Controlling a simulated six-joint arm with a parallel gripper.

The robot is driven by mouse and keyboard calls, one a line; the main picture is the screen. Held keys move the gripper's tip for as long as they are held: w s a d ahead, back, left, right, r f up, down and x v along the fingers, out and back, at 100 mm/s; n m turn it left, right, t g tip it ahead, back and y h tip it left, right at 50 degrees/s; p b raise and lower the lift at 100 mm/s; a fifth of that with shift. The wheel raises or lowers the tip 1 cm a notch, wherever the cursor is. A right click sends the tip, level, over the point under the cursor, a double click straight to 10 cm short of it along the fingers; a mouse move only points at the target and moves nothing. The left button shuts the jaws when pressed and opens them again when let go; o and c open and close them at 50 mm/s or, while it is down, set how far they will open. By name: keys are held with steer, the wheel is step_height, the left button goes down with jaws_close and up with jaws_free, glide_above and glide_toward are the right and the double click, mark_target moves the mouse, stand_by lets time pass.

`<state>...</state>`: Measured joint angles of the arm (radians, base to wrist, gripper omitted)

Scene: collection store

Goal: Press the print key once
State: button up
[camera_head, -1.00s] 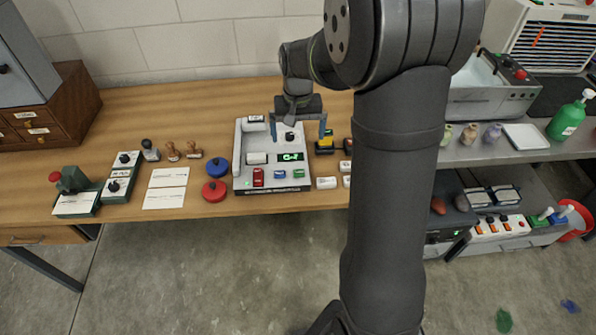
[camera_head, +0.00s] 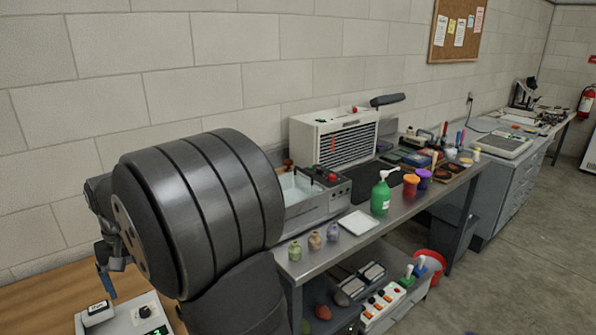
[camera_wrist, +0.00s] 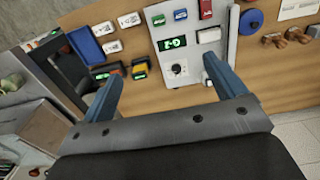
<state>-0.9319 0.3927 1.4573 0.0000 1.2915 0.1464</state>
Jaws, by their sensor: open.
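The pale grey keyed device (camera_wrist: 195,75) lies on the wooden bench, ahead of my gripper in the wrist view. It has a red key (camera_wrist: 205,9), a blue key (camera_wrist: 180,15), a green key (camera_wrist: 164,18), a lit green display (camera_wrist: 172,43) and a black knob (camera_wrist: 178,69). I cannot read which key is print. My gripper (camera_wrist: 162,68) is open and empty, its blue fingers apart above the device with the knob between them in the picture. In the head view, the device (camera_head: 125,318) is cut off at the lower left, beneath my gripper (camera_head: 106,278).
Small black-and-yellow blocks (camera_wrist: 139,67) and white blocks (camera_wrist: 112,47) lie beside the device. A blue tray (camera_wrist: 86,46) is farther left. A metal bench (camera_head: 345,240) with bottles stands right of my arm.

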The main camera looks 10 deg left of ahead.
jaws_close()
stand_by(1.4)
